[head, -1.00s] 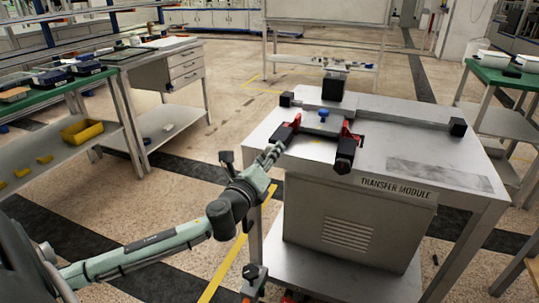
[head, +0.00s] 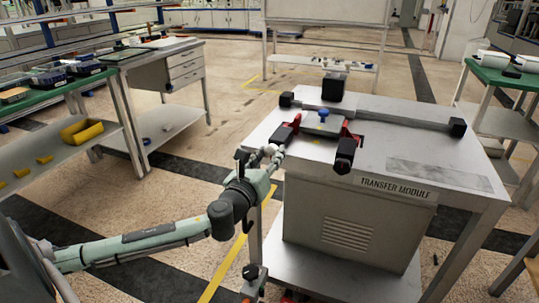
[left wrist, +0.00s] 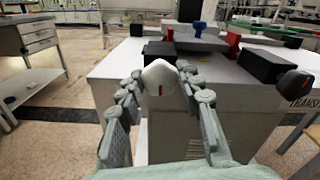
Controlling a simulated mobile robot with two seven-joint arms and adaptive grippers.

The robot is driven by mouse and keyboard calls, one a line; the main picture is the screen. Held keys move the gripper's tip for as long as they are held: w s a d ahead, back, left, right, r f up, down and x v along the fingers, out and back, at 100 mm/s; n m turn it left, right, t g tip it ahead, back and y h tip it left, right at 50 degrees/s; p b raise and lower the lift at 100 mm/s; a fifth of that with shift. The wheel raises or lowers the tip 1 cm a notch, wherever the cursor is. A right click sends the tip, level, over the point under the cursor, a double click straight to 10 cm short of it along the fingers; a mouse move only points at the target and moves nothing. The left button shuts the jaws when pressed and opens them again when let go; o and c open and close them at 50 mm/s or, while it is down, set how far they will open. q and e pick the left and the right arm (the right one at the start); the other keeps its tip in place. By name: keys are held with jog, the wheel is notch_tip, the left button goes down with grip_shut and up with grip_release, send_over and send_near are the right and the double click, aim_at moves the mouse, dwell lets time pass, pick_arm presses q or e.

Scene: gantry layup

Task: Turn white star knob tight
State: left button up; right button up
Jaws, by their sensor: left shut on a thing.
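The white star knob (left wrist: 160,78) is at the front of a black block (left wrist: 160,50) at the table's near-left edge. It has a small red mark on its face. It also shows in the head view (head: 270,149), small and partly covered by the fingers. My left gripper (left wrist: 161,88) is shut on the knob, with one jointed finger at each side of it. In the head view my left gripper (head: 268,157) reaches the knob from the lower left. How far the knob is screwed in cannot be told.
The grey transfer module table (head: 430,150) carries a plate with a blue knob (head: 323,115), red brackets (head: 349,138) and a black knob (head: 344,162) at the right. A bench with a yellow bin (head: 82,130) stands left. Floor between them is clear.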

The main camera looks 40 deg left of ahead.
pick_arm(q)
jog(key=o, duration=1.2)
jog(key=shift+c, duration=0.2)
jog(key=v, duration=1.2)
